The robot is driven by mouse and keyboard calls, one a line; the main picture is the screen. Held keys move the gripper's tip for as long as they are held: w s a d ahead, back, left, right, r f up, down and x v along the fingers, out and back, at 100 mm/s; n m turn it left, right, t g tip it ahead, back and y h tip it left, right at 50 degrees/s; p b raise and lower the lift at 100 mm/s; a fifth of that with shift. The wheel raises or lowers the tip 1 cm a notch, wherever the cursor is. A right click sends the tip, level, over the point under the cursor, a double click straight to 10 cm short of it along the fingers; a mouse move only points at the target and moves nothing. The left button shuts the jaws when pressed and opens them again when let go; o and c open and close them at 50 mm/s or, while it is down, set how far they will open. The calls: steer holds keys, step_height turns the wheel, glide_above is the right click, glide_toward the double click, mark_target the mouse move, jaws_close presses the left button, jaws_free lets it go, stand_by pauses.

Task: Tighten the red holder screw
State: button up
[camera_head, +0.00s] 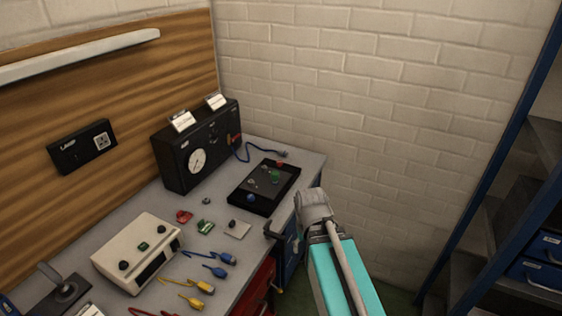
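A small red piece (184,216), which may be the red holder, lies on the grey bench top beside a green piece (205,226). A small round dark knob (207,201) stands just behind them. A black tray (249,200) further back holds small coloured parts, with a red spot (281,163) at its far edge. I cannot make out a screw on any of these. My turquoise arm comes up from the bottom right, and its grey end (313,206) is over the bench's right edge, apart from the red piece.
A black gauge box (187,165) stands against the wall. A cream instrument (137,253) is at the front left. Blue (221,258) and yellow (200,287) cables lie near the front edge. A pale plate (237,230) sits mid-bench. A blue-framed shelf (500,160) stands at the right.

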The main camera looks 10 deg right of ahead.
steer(key=w+r+n+p, duration=0.4)
steer(key=w, duration=0.7)
steer(key=w+r+n+p, duration=0.3)
steer(key=w+n, duration=0.1)
steer(key=w, duration=0.8)
step_height(320, 180, up, 7)
steer(key=n+p, duration=0.7)
steer(key=n, duration=0.2)
glide_above(280, 162)
steer(key=shift+f, duration=0.15)
steer(key=shift+f+b, duration=0.1)
steer(key=shift+b, duration=0.2)
step_height(280, 162, down, 14)
steer(key=b, duration=1.3)
steer(key=shift+r+b, duration=0.2)
steer(key=shift+b, duration=0.1)
jaws_close()
